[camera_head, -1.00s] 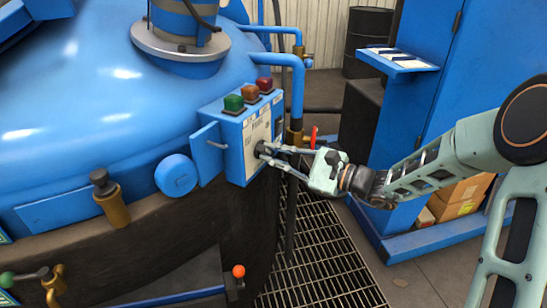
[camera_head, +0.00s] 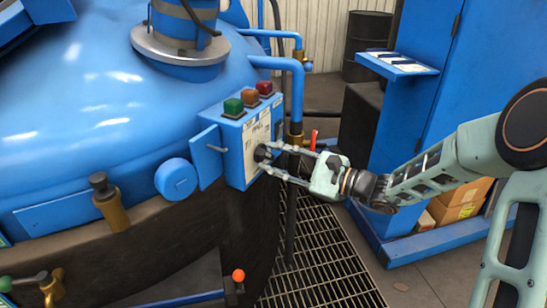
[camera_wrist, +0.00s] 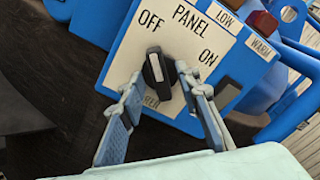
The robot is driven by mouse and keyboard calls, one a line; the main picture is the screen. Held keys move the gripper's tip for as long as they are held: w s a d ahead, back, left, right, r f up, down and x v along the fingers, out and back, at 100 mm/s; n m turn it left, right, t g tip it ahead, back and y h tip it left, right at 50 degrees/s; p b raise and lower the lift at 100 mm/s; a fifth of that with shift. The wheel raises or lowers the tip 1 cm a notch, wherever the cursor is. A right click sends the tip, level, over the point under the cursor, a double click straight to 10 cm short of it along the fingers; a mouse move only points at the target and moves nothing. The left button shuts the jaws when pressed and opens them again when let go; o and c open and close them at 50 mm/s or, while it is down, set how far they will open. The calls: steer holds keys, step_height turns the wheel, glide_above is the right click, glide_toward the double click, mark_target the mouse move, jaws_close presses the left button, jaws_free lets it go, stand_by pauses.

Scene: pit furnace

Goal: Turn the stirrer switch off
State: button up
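The stirrer switch (camera_wrist: 157,72) is a black rotary knob with a pale stripe on the white panel plate (camera_wrist: 124,62). In the wrist view its upper end points toward the OFF label (camera_wrist: 152,20), away from the ON label (camera_wrist: 208,57). My gripper (camera_wrist: 160,80) has one finger on each side of the knob, with a visible gap at the right finger. Contact at the left finger is unclear. In the head view my gripper (camera_head: 264,155) reaches the front of the blue control box (camera_head: 236,178), and its fingertips hide most of the knob.
Green (camera_head: 233,107), amber (camera_head: 249,98) and red (camera_head: 264,88) buttons or lamps sit atop the box. Its open door (camera_head: 207,160) stands to the left. A pipe with a red-handled valve (camera_head: 313,140) is close behind my gripper. Floor grating (camera_head: 315,255) lies below.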

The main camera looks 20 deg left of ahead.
steer(key=v, duration=1.1)
steer(key=shift+d, duration=0.35)
steer(key=shift+s, duration=0.1)
